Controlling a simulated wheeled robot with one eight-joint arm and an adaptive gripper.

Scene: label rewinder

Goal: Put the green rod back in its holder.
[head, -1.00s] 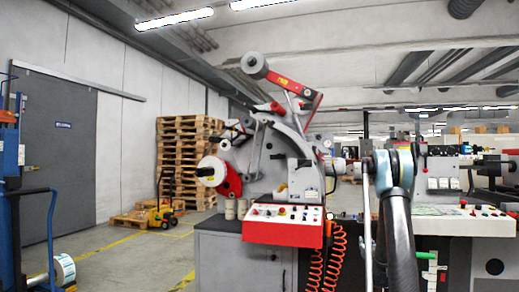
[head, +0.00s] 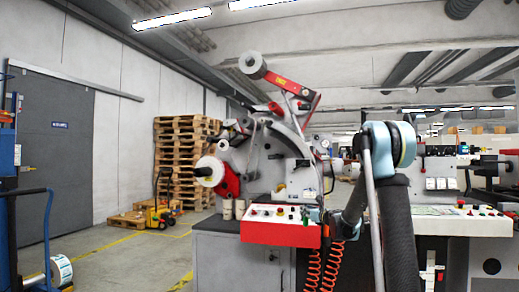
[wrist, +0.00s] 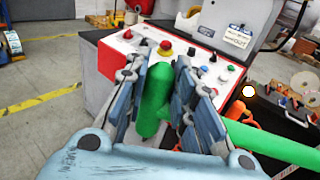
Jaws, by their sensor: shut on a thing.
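The green rod (wrist: 155,98) shows in the wrist view with its thick rounded end between the two fingers of my gripper (wrist: 160,100). A thinner green length runs out past the right finger to the right edge of the picture. The gripper is shut on the rod, and the fingers hide part of it.
The control panel with its buttons (wrist: 165,47) lies just beyond the fingers in the wrist view. Orange coiled hoses (head: 313,268) hang below its right end. The rewinder (head: 275,155) stands above the panel. The floor at left is mostly open.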

